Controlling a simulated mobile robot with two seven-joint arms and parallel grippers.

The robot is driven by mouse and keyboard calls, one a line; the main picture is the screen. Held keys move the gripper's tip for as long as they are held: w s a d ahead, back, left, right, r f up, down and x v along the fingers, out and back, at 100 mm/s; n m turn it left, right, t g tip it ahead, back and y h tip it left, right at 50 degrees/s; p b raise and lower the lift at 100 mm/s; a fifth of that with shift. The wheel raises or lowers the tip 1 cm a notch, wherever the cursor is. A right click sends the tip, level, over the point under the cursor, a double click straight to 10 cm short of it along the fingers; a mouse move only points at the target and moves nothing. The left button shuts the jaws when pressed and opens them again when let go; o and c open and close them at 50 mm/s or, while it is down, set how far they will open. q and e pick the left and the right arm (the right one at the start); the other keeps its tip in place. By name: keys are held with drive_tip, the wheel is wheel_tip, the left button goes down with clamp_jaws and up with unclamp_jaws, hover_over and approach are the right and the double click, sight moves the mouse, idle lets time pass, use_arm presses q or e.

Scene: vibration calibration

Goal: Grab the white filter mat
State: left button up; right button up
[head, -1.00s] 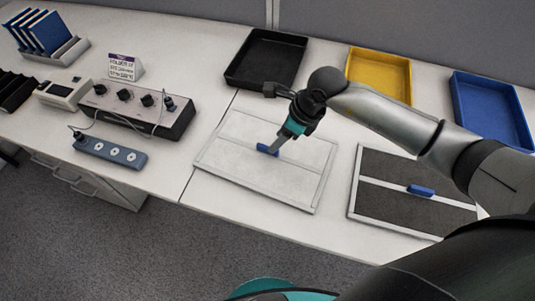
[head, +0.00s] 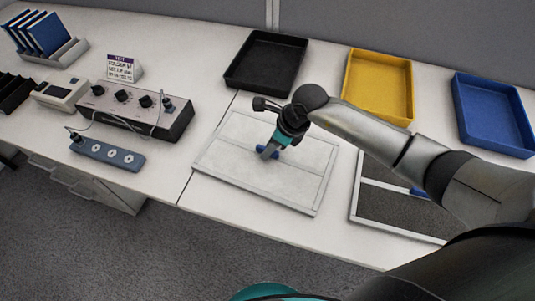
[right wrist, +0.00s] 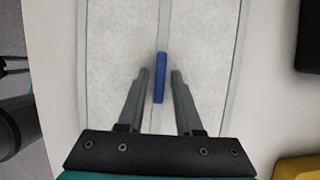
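The white filter mat (head: 232,176) lies flat on the table in a pale frame, with a blue handle (right wrist: 160,78) at its middle. My right gripper (head: 266,154) is over the mat at the handle. In the right wrist view its two fingers (right wrist: 160,76) stand open on either side of the blue handle, with a gap on each side. In the head view the gripper hides part of the handle.
A dark filter mat (head: 395,211) with a blue handle lies to the right, partly behind my right arm. Black (head: 267,62), yellow (head: 378,85) and blue (head: 493,114) trays stand at the back. A control box (head: 132,110) and a power strip (head: 107,154) are on the left.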

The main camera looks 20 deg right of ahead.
clamp_jaws()
idle(0.5)
